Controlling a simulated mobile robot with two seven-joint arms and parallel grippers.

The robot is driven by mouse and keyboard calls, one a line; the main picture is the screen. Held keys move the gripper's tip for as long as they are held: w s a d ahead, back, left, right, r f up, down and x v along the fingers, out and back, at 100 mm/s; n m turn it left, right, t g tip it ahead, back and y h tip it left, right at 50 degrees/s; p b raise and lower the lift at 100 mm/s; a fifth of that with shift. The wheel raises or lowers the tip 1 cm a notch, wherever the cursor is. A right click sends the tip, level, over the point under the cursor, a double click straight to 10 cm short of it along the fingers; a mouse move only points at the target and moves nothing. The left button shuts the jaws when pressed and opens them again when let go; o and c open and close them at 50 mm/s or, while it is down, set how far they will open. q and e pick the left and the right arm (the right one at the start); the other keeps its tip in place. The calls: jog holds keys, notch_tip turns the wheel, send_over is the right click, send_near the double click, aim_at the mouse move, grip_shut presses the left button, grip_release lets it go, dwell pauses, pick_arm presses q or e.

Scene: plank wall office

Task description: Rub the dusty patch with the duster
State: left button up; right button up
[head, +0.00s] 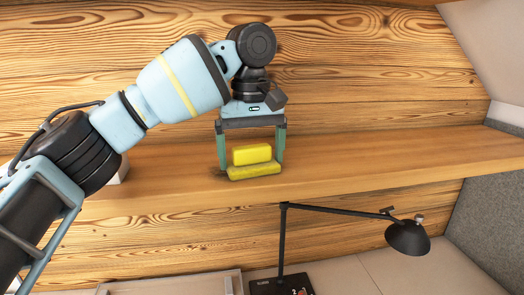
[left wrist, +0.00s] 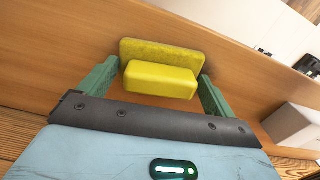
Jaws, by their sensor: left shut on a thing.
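The yellow duster (head: 254,171) has a block handle on a wider flat pad. Its pad rests on, or is very close to, the wooden shelf (head: 400,158). My left gripper (head: 252,163) comes from above with its green fingers on either side of the duster, shut on it. The left wrist view shows the duster (left wrist: 160,79) between the two fingers. The dusty patch (head: 216,173) shows as a small darker smudge at the pad's left end; the rest of it seems hidden under the duster. My right gripper is not in view.
A black desk lamp (head: 408,238) stands below the shelf at the right. A white box (left wrist: 290,124) shows in the left wrist view, partly behind my arm in the head view. The shelf right of the duster is clear. The plank wall (head: 400,75) rises behind it.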

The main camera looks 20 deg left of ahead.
aim_at(231, 164)
pick_arm(q)
jog(key=shift+s+a, duration=0.15)
jog(key=shift+a, duration=0.1)
jog(key=shift+s+a+f, duration=0.1)
jog(key=shift+s+a, duration=0.3)
jog(key=shift+a, duration=0.4)
jog(key=shift+s+a+f, duration=0.1)
jog(key=shift+s+a, duration=0.3)
jog(key=shift+a, duration=0.4)
jog(key=shift+s+a+r, duration=0.1)
jog(key=shift+s+a, duration=0.35)
jog(key=shift+a, duration=0.45)
jog(key=shift+s+a, duration=0.4)
jog(key=shift+a, duration=0.45)
jog(key=shift+w+r, duration=0.1)
jog(key=shift+r, duration=0.05)
jog(key=shift+w+d, duration=0.4)
jog(key=shift+d, duration=0.45)
jog(key=shift+w+d, duration=0.4)
jog(key=shift+d, duration=0.45)
jog(key=shift+w+d, duration=0.45)
jog(key=shift+d, duration=0.45)
jog(key=shift+w+d, duration=0.4)
jog(key=shift+d, duration=0.45)
